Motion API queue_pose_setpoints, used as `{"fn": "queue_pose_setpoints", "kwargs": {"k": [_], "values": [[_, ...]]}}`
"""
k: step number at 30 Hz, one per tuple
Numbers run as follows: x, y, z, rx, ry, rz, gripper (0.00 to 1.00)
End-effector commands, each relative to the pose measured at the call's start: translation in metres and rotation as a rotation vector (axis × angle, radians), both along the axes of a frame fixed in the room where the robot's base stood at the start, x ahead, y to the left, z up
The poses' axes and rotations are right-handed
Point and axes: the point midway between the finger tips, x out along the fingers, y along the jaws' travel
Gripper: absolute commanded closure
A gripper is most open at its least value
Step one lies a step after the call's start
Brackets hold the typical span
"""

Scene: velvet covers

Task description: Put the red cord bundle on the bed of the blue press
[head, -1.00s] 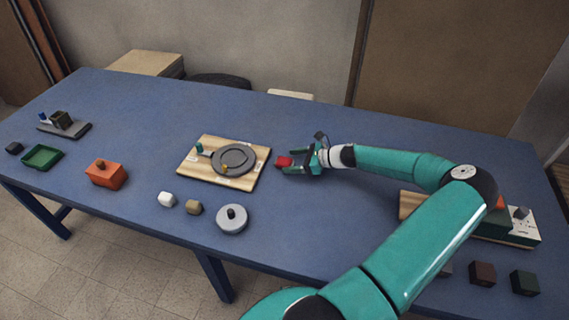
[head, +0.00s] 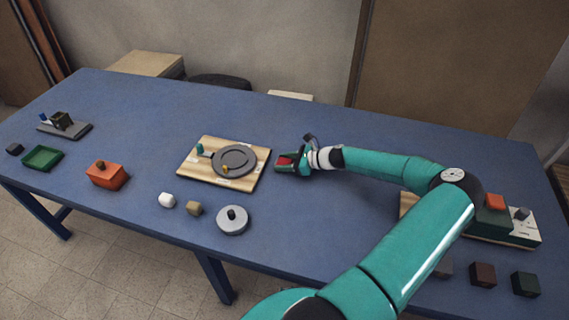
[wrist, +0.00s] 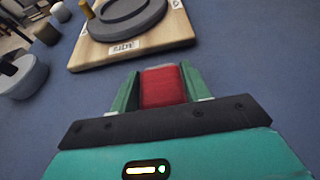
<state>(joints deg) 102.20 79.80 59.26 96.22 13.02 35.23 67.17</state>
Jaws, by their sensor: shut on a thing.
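The red cord bundle (wrist: 163,87) is a small red block-like thing held between the two green fingers of my gripper (wrist: 162,88). In the head view the bundle (head: 285,161) shows between the fingers of my gripper (head: 284,164), over the blue table just right of the wooden board. I cannot tell whether it touches the table. A grey base with a dark block and a small blue part (head: 62,124) stands at the far left; it may be the blue press, but its details are too small to tell.
The wooden board (head: 192,172) with a grey round plate lies left of my gripper. A green tray (head: 42,158), an orange box (head: 106,176), small white and tan blocks and a grey round weight (head: 233,221) stand further left and nearer. The back of the blue table (head: 200,103) is clear.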

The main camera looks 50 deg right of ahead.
Motion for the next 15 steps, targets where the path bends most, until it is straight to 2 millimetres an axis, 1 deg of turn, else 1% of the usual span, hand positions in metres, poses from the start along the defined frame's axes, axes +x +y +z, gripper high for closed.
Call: {"fn": "queue_pose_setpoints", "kwargs": {"k": [5,8,12,14,15], "values": [[0.000,0.000,0.005,-0.001,0.000,0.000,0.78],[0.000,-0.001,0.014,-0.003,-0.001,0.000,0.78],[-0.002,0.001,0.036,-0.005,0.001,0.001,0.78],[-0.008,0.012,0.048,-0.003,0.002,0.002,0.78],[-0.012,0.019,0.057,-0.003,0.002,0.002,0.78]]}}
